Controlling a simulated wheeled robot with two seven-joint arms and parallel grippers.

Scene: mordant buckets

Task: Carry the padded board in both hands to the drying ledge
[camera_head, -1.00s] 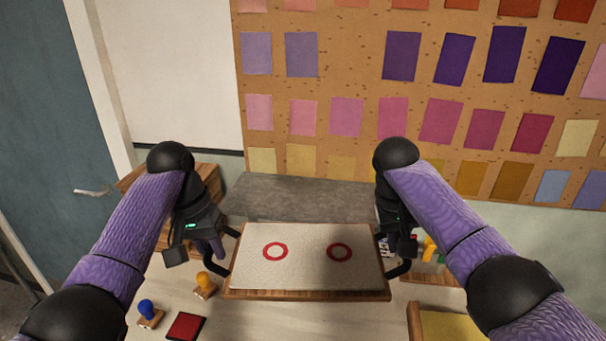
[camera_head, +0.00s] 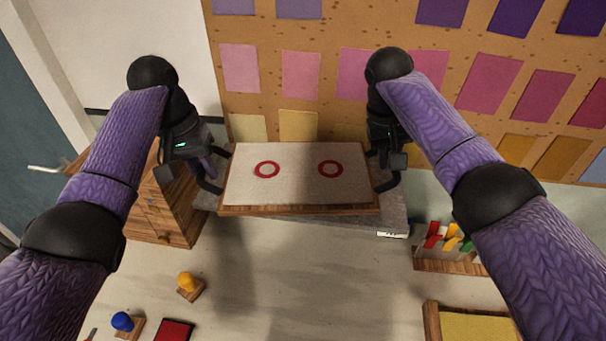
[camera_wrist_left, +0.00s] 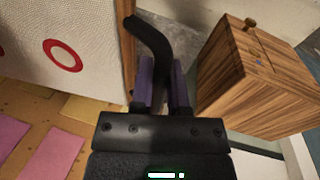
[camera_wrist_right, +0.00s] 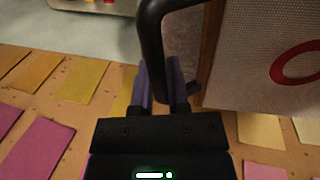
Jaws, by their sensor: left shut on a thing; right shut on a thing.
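The padded board (camera_head: 298,178) has a pale cloth top with two red rings and a wooden rim. It looks about level, over the grey drying ledge (camera_head: 395,214), and hides most of it. I cannot tell whether it touches the ledge. My left gripper (camera_head: 212,170) is shut on the black handle (camera_wrist_left: 157,48) at the board's left end. My right gripper (camera_head: 381,165) is shut on the black handle (camera_wrist_right: 152,42) at its right end. Both wrist views show a handle between the fingers.
A wooden drawer cabinet (camera_head: 160,212) stands close left of the ledge. A wooden rack with coloured items (camera_head: 445,262) and a yellow-topped tray (camera_head: 480,325) are at right. Yellow (camera_head: 188,282) and blue (camera_head: 122,322) stamps and a red pad (camera_head: 174,331) sit front left. The middle tabletop is clear.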

